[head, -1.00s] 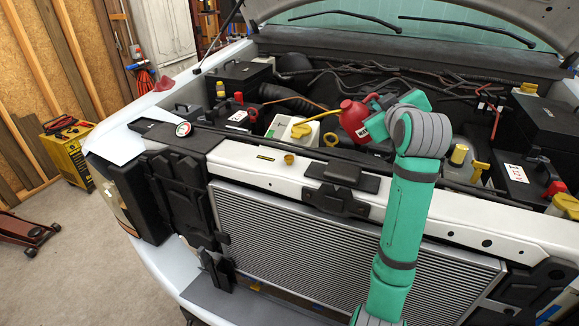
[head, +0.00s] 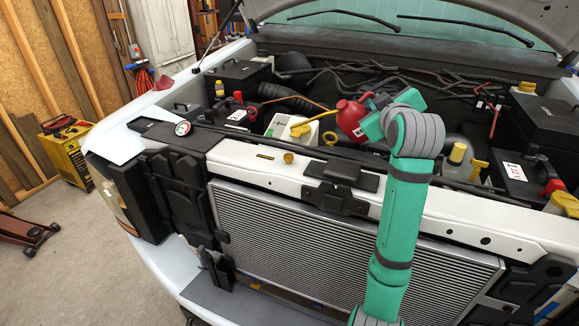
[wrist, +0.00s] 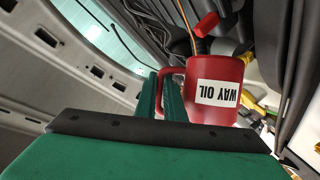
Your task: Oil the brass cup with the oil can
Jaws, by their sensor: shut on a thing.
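The red oil can (head: 350,116), with a white label, is held above the engine bay behind the radiator panel. A small brass cup (head: 288,158) sits on the white front panel, left of and nearer than the can. The spout seems to point left, behind the cup and apart from it.
A black latch plate (head: 342,171) is right of the cup. A round gauge (head: 183,128) rests at the left. The raised hood (head: 480,15) hangs over the back.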

